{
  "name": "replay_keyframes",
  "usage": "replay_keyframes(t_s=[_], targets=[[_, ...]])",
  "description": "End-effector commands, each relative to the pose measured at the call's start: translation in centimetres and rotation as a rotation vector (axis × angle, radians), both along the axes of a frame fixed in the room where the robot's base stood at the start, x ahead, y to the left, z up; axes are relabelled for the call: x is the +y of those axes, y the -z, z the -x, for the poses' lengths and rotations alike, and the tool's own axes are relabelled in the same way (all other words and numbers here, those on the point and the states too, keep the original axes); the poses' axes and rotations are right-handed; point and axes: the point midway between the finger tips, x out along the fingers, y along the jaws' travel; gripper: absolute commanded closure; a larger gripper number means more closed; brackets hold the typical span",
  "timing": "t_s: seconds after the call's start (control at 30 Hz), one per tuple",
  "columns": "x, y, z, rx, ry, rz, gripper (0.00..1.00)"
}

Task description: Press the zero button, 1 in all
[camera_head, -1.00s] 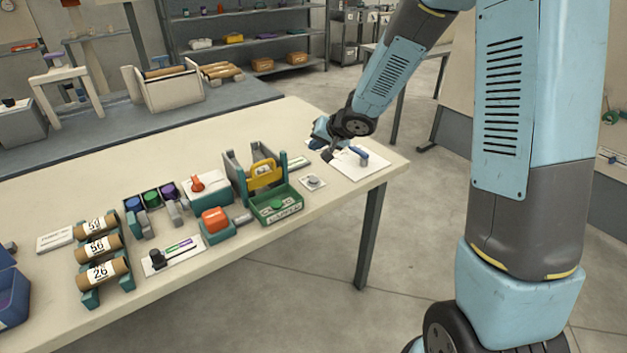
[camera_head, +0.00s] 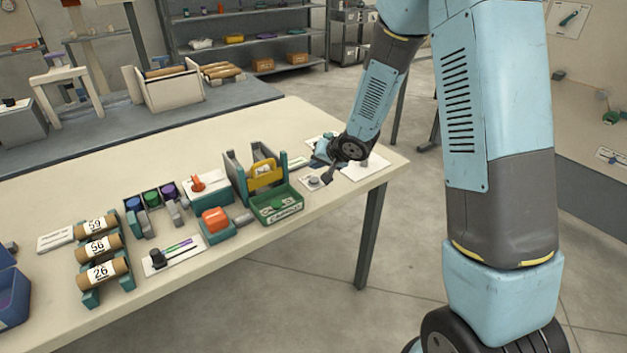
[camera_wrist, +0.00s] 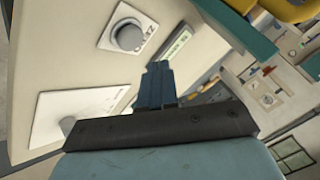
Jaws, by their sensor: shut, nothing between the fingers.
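The zero button is a grey round knob (camera_wrist: 129,36) on a small white plate with partly legible lettering, at the upper left of the wrist view. In the head view the button (camera_head: 313,182) sits near the table's right end, right of the green tray. My gripper (camera_wrist: 158,68) is shut and empty, its dark blue fingers together. In the wrist view the fingertips lie below and right of the button, apart from it. In the head view my wrist is just behind and right of the button, and the fingertips are hard to make out.
A white plate (camera_wrist: 75,112) with a small knob lies left of my fingers in the wrist view, and a narrow green display strip (camera_wrist: 176,46) lies beyond them. The green tray (camera_head: 277,212) and yellow-handled holder (camera_head: 265,173) stand left of the button.

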Motion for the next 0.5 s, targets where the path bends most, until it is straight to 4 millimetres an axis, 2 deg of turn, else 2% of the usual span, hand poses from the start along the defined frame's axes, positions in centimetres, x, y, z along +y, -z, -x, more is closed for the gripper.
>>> replay_keyframes(t_s=[0.2, 0.5], targets=[[0.0, 1.8, 0.0, 0.0, 0.001, -0.001, 1.0], [-0.1, 2.3, 0.0, -0.001, 0.001, 0.0, 1.0]])
